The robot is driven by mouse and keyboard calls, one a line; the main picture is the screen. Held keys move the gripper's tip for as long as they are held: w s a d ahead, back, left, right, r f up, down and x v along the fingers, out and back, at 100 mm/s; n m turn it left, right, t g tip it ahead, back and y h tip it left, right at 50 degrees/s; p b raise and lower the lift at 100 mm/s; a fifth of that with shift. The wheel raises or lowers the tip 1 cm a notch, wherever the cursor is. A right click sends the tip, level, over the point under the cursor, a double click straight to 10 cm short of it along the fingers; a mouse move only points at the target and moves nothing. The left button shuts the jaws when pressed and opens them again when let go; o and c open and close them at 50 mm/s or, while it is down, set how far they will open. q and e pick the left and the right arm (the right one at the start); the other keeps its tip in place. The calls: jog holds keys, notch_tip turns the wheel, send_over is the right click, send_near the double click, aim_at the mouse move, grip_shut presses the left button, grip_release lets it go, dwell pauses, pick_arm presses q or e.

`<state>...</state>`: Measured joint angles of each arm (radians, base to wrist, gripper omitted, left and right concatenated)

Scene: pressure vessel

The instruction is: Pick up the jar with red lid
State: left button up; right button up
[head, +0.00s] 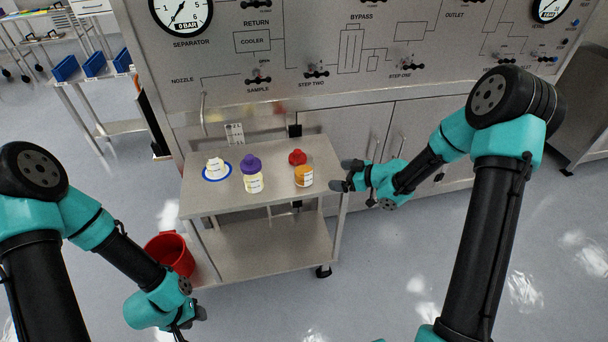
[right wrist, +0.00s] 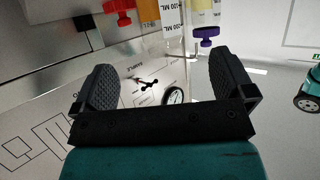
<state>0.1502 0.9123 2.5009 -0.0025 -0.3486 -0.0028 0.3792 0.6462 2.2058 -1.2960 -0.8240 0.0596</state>
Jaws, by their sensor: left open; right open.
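The jar with red lid (head: 304,178) stands upright toward the right side of the cart top, with orange contents and a pale label. Its red lid (head: 297,157) also shows at the top edge of the right wrist view (right wrist: 118,8). My right gripper (head: 345,176) is open just right of the jar, apart from it. In the right wrist view the space between its fingers (right wrist: 165,85) is empty. My left gripper (head: 198,318) is open, low at the front left, away from the cart.
A purple-lidded jar (head: 253,182) stands left of the red-lidded one. A small white container on a blue-rimmed dish (head: 204,176) is further left. A red bucket (head: 170,254) stands left of the cart (head: 230,205). The control panel (head: 330,45) rises behind.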

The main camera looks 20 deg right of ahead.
aim_at(313, 173)
jog(key=x, duration=0.8)
jog(key=shift+f, duration=0.1)
jog(key=x, duration=0.5)
jog(key=shift+w, duration=0.1)
jog(key=shift+c, duration=0.4)
jog(key=c, duration=0.9)
